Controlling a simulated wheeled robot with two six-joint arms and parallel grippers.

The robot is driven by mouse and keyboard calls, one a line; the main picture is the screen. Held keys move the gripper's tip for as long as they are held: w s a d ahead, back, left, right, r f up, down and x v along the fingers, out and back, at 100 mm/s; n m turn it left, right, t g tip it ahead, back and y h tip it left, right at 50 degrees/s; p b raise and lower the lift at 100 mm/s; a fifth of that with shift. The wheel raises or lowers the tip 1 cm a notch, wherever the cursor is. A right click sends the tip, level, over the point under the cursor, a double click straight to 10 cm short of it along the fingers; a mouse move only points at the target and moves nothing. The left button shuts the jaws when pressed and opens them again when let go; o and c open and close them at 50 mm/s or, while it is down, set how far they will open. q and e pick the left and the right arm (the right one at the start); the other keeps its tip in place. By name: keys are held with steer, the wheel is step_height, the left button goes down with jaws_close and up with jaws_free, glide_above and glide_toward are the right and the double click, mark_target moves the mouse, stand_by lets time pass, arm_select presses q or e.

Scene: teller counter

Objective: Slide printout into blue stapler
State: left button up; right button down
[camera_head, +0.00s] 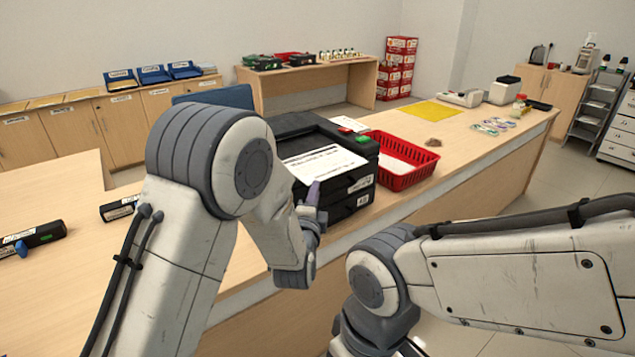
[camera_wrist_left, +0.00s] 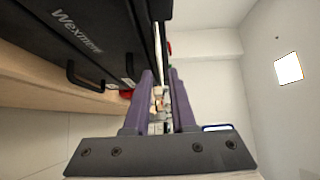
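The white printout (camera_head: 325,163) lies on the front of the black printer (camera_head: 290,123), its near edge by my left gripper. My left gripper (camera_head: 313,193) has purple fingers, of which one shows at the printer's front. In the left wrist view its two fingers (camera_wrist_left: 162,85) stand apart with a gap between them, beside the dark printer body (camera_wrist_left: 95,30). I cannot tell whether the sheet's edge is in that gap. A black device with a blue part (camera_head: 20,248), perhaps the blue stapler, is at the far left of the counter. My right gripper is out of view.
Another black device (camera_head: 118,208) lies on the left counter. A red basket (camera_head: 405,180) stands right of the printer. A yellow mat (camera_head: 433,110) lies farther along the counter. The left counter's front is mostly clear.

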mark_target(317, 177)
arm_select(q)
steer(key=shift+w+d, duration=0.15)
steer(key=shift+w, duration=0.8)
steer(key=shift+w+d, duration=0.15)
steer(key=shift+w, duration=0.8)
jaws_close()
step_height(317, 177, up, 3)
steer(key=shift+f+p, duration=0.15)
steer(key=shift+p, duration=0.85)
steer(key=shift+f, duration=0.15)
